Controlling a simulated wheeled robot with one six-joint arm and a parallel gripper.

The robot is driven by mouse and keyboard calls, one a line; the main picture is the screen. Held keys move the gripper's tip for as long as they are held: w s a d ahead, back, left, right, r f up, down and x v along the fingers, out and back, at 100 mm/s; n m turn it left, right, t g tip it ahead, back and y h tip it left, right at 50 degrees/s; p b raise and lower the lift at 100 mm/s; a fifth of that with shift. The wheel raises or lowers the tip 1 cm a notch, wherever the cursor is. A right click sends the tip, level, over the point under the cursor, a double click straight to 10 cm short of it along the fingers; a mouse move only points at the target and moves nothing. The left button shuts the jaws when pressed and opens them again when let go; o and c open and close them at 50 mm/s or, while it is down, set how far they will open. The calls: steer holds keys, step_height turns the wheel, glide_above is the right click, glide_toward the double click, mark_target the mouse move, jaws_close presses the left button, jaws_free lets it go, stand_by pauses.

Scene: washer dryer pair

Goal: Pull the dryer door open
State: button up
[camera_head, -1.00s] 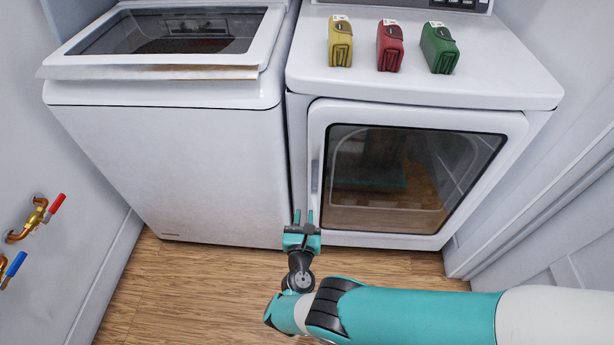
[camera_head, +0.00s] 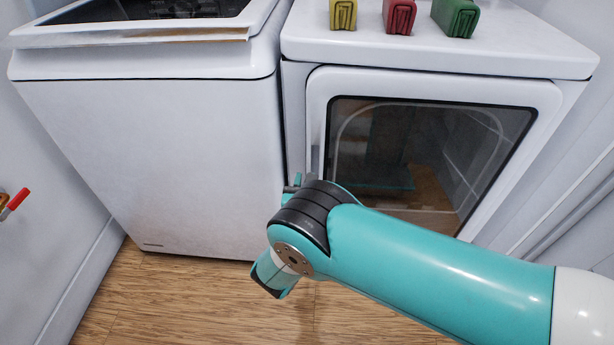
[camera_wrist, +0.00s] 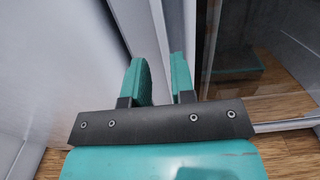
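The dryer door (camera_head: 430,90) is a white frame around a dark glass window and looks shut. Its handle is an upright grey strip (camera_head: 315,150) on the left edge, partly hidden low down by my arm. My gripper (camera_head: 299,180) is at the door's lower left edge, mostly hidden behind my arm. In the wrist view my gripper (camera_wrist: 160,78) has its two teal fingers apart, pointing at the gap beside the door edge. The door's glass (camera_wrist: 240,50) is to their right. I cannot tell whether the handle lies between the fingers.
The white washer (camera_head: 150,150) stands close on the left, with a narrow gap to the dryer. Yellow (camera_head: 343,14), red (camera_head: 399,16) and green (camera_head: 455,17) boxes stand on the dryer top. A wall is close on the right. The wooden floor (camera_head: 190,290) in front is clear.

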mark_target(308, 165)
steer(key=shift+w+d+f+b, duration=0.1)
steer(key=shift+w+f+b, duration=0.25)
steer(key=shift+b, duration=0.3)
steer(key=shift+w+d+r+b, duration=0.1)
steer(key=shift+w+r+b, duration=0.1)
steer(key=shift+w, duration=1.25)
steer(key=shift+w+d+r+b, duration=0.1)
steer(key=shift+w+r, duration=0.05)
steer(key=shift+w, duration=1.25)
steer(key=shift+a, duration=0.15)
jaws_close()
